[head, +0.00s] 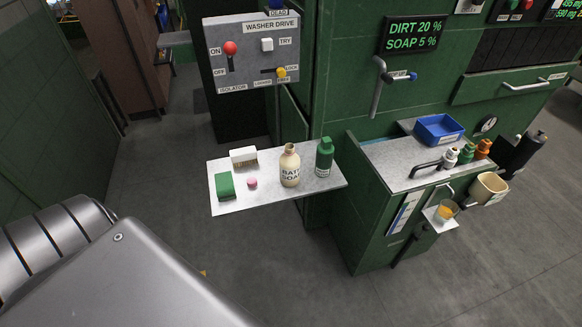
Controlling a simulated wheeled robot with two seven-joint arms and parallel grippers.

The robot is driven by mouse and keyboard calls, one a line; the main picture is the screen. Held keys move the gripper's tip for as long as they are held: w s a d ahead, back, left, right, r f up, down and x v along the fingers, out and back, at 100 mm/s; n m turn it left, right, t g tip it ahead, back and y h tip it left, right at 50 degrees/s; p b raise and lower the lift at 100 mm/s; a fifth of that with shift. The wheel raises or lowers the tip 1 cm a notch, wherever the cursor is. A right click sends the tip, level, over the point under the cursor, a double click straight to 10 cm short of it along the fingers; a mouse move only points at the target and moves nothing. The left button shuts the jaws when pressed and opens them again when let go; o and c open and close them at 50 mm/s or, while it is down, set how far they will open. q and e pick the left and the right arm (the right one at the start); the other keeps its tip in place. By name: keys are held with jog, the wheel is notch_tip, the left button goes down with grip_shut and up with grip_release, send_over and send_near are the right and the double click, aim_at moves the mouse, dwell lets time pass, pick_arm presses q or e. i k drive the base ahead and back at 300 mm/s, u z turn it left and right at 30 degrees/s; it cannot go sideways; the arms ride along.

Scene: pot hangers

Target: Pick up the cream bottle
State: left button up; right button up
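The cream bottle (290,168) stands upright on a small grey shelf (236,206) in the middle of the head view. It has dark lettering on its front, only partly readable, and a narrow neck. A dark green bottle (324,157) stands just to its right, with a small gap between them. A grey metal part of my own body fills the lower left of the view. Neither of my grippers shows in the view. Nothing is touching the cream bottle.
On the shelf's left part are a green block (225,186), a pink round piece (252,183) and a white-topped brush (243,155). The washer drive panel (253,52) hangs above. At right, a counter (392,165) carries a blue tray (438,129) and small bottles. Floor is clear in front.

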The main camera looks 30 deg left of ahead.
aim_at(289, 162)
jog(key=z, duration=0.05)
jog(key=k, duration=0.5)
jog(key=z, duration=0.8)
jog(key=i, duration=2.75)
jog(key=u, duration=2.5)
